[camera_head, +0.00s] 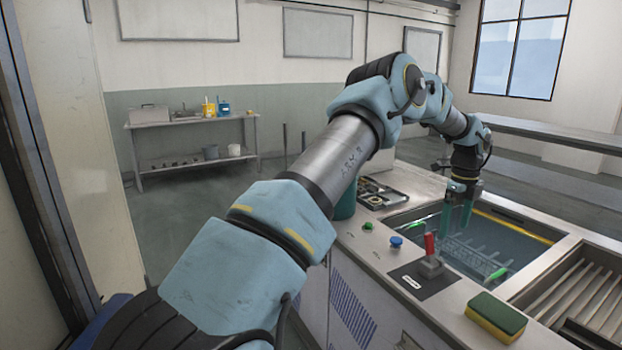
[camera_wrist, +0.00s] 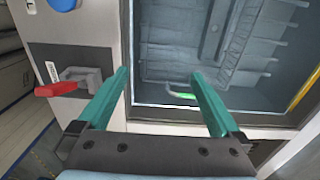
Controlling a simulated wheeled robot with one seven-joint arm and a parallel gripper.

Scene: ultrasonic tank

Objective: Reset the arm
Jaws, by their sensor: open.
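My arm reaches from the lower left over the metal counter in the head view. My gripper (camera_head: 458,216) points down over the near left part of the ultrasonic tank (camera_head: 530,228). Its two green fingers are spread apart with nothing between them, as the wrist view (camera_wrist: 160,90) also shows. A wire rack with green handles (camera_head: 478,255) sits down inside the tank. One green handle (camera_wrist: 183,95) shows between my fingers in the wrist view, lower than the fingertips. I cannot tell how far below.
A red lever (camera_head: 430,250) stands on a dark plate left of the tank. Blue (camera_head: 396,241) and green (camera_head: 367,226) buttons and a yellow-green sponge (camera_head: 495,316) are on the counter. A slatted drain section (camera_head: 590,295) lies right. A side table (camera_head: 190,122) stands behind.

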